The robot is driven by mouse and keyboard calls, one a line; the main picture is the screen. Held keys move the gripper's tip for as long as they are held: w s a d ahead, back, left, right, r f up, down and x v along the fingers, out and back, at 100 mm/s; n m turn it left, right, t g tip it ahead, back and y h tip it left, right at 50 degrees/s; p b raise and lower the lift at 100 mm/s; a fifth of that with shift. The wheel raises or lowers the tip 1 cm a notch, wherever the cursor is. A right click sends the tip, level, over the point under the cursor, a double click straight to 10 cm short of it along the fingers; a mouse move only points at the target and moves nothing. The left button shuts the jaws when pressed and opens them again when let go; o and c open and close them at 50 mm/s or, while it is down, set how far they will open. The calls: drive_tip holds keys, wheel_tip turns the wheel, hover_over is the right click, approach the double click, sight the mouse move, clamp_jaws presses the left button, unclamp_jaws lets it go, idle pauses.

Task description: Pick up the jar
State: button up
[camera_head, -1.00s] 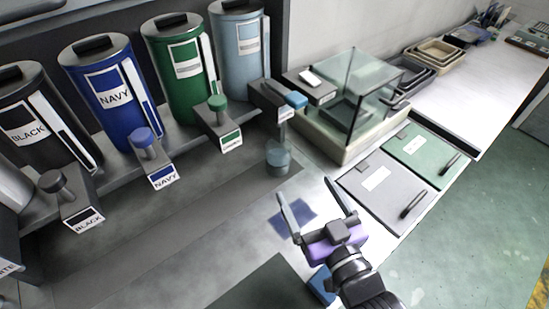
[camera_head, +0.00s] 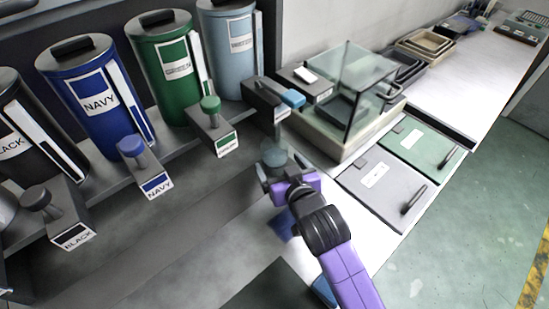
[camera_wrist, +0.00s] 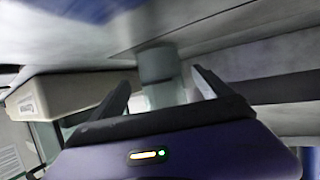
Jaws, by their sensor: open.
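The jar (camera_head: 274,157) is a small see-through vessel with a blue-grey tint, standing on the grey counter below the light-blue dispenser's spout. My gripper (camera_head: 281,172) is open and right at the jar in the head view, covering its lower part. In the wrist view the jar (camera_wrist: 158,66) shows between the two spread fingers (camera_wrist: 163,88), near their tips. I cannot tell whether either finger touches it.
Labelled canisters with spouts line the back left: navy (camera_head: 98,100), green (camera_head: 172,75) and light blue (camera_head: 232,55). A glass-walled balance (camera_head: 352,95) stands right of the jar. Grey (camera_head: 383,195) and green (camera_head: 420,150) panels lie nearer the right edge.

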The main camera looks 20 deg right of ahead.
sight(271, 152)
drive_tip(key=x, duration=0.4)
drive_tip(key=shift+a, duration=0.1)
drive_tip(key=shift+c, duration=0.2)
drive_tip(key=c, duration=1.8)
drive_tip(key=shift+r, duration=0.1)
clamp_jaws()
drive_tip(key=shift+r, duration=0.15)
